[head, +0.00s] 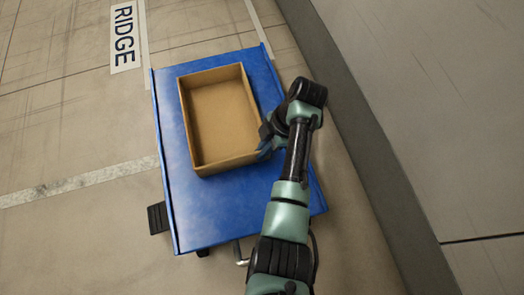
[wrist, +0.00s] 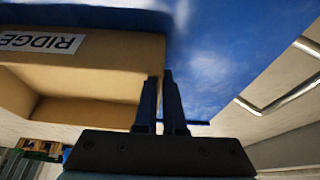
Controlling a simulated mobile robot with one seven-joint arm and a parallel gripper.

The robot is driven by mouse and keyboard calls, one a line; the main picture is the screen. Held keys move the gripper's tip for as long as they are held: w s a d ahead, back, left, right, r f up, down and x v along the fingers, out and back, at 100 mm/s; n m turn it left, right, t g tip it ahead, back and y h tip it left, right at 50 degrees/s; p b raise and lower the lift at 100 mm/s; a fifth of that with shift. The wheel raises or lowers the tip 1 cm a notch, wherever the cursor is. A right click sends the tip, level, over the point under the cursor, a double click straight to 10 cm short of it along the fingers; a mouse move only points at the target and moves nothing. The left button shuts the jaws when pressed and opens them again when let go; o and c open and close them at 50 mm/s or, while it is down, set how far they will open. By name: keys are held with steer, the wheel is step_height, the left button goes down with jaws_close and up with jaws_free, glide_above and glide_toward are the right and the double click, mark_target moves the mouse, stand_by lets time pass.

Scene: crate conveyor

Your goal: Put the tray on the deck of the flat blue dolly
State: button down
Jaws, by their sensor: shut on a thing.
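The tray (head: 250,92) is an open, empty tan box, seen over the blue deck of the flat dolly (head: 268,75) in the head view. My gripper (head: 264,148) is at the tray's lower right corner, shut on its wall. In the wrist view my gripper's fingers (wrist: 163,100) pinch the edge of the tray (wrist: 110,52), and a label reading "RIDGE" shows on it. The blue deck (wrist: 225,50) shows beside it. I cannot tell whether the tray touches the deck or is held just above it.
A floor sign reading "RIDGE" (head: 123,38) lies at the upper left. A grey wall or raised side (head: 430,100) runs along the right. A pale stripe (head: 80,181) crosses the floor at left. Metal rails (wrist: 283,84) show at right in the wrist view.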

steer(key=c, duration=1)
jaws_free()
steer(key=shift+r, duration=0.1)
steer(key=p+v, duration=0.8)
steer(key=v, duration=0.4)
steer(key=shift+p, duration=0.3)
